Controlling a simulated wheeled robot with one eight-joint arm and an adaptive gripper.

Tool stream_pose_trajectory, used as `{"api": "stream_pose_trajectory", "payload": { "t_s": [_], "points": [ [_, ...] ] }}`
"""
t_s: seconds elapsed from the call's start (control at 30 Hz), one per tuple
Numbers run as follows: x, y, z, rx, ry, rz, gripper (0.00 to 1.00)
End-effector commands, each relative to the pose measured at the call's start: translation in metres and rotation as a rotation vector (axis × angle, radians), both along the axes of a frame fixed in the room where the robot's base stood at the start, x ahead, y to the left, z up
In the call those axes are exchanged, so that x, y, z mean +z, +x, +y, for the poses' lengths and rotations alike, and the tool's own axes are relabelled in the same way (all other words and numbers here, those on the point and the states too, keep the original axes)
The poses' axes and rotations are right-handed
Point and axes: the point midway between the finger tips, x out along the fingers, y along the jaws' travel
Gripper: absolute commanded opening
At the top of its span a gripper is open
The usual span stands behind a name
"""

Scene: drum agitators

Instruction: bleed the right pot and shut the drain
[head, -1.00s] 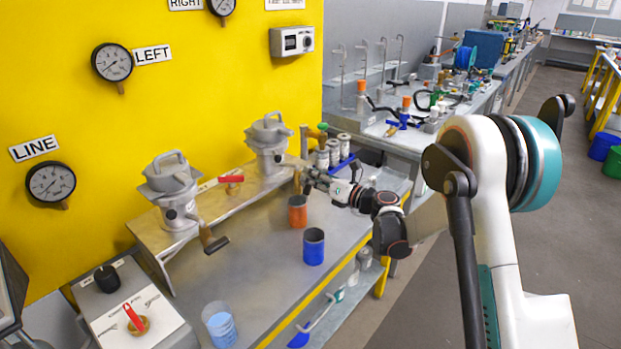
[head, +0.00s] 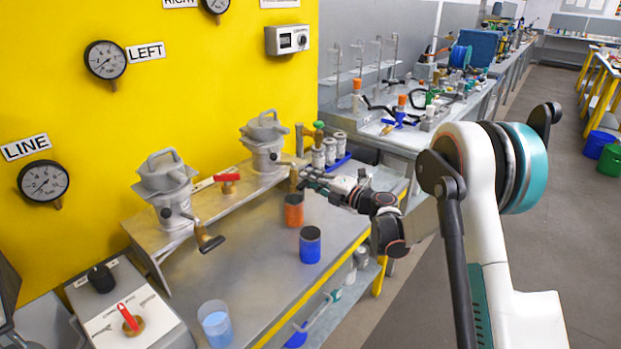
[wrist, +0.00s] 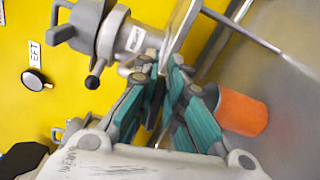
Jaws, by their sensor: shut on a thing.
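The right pot (head: 265,148) is a grey lidded vessel at the far end of the raised shelf against the yellow wall. In the wrist view its body (wrist: 95,30) is at the upper left. A brownish drain handle (head: 295,180) hangs at its outlet, above an orange cup (head: 293,212). My gripper (head: 306,180) is at this handle. The wrist view shows its teal fingers (wrist: 165,85) closed around a part at the outlet, mostly hidden between them. The orange cup also shows there (wrist: 243,113), beside the fingers. Whether liquid flows is not visible.
The left pot (head: 165,188) with its own drain handle (head: 208,240) stands nearer. A red lever (head: 228,180) lies between the pots. A control box (head: 125,312) is at lower left.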

Motion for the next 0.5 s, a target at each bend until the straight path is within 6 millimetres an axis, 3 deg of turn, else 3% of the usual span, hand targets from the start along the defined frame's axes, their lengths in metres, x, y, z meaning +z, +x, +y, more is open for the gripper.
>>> {"api": "stream_pose_trajectory", "payload": {
  "t_s": [0.5],
  "points": [
    [-0.0060,0.0005,-0.0011,-0.001,0.111,0.144,0.00]
  ]
}}
